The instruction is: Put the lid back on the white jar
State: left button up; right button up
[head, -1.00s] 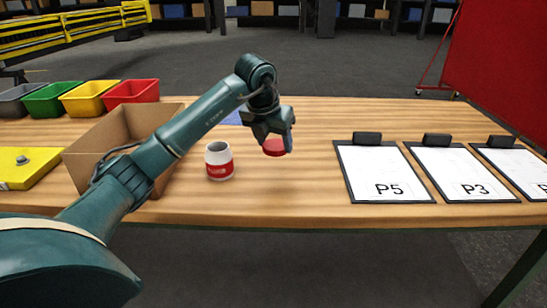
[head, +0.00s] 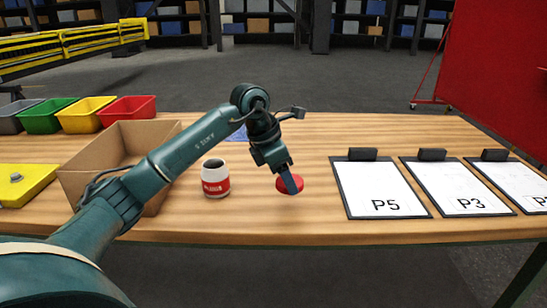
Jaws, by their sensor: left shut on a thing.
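The white jar (head: 215,178) stands upright on the wooden table, with a red label band and a dark open mouth. The red lid (head: 284,185) is to the right of the jar, apart from it. My left gripper (head: 289,183) points down at the lid and is shut on it; a finger covers part of the lid. I cannot tell whether the lid touches the table. My right gripper is not in view.
An open cardboard box (head: 165,200) stands left of the jar, behind my left arm. Clipboards, including P5 (head: 380,185) and P3 (head: 455,180), lie to the right. Coloured bins, including a yellow one (head: 88,112), are at the back left. The table between jar and clipboards is otherwise clear.

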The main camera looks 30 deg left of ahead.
pick_arm(q)
jog(key=s+d+f+m+g, duration=0.1)
jog(key=d+m, duration=0.1)
jog(key=m, duration=0.2)
jog(key=s+d+f+m+g, duration=0.1)
jog(key=m+g, duration=0.1)
jog(key=m, duration=0.2)
jog(key=s+d+f+m+g+h, duration=0.1)
jog(key=s+d+m, duration=0.1)
jog(key=m, duration=0.1)
jog(key=shift+d+m, duration=0.3)
jog(key=shift+m, duration=0.1)
jog(key=s+d+f+m+g+y, duration=0.2)
jog(key=s+d+m+g+y, duration=0.2)
jog(key=m, duration=1.1)
jog(key=s, duration=0.2)
jog(key=shift+s+d+f+m, duration=0.2)
jog(key=shift+s+f+m, duration=0.1)
jog(key=shift+s, duration=0.1)
jog(key=shift+a, duration=0.1)
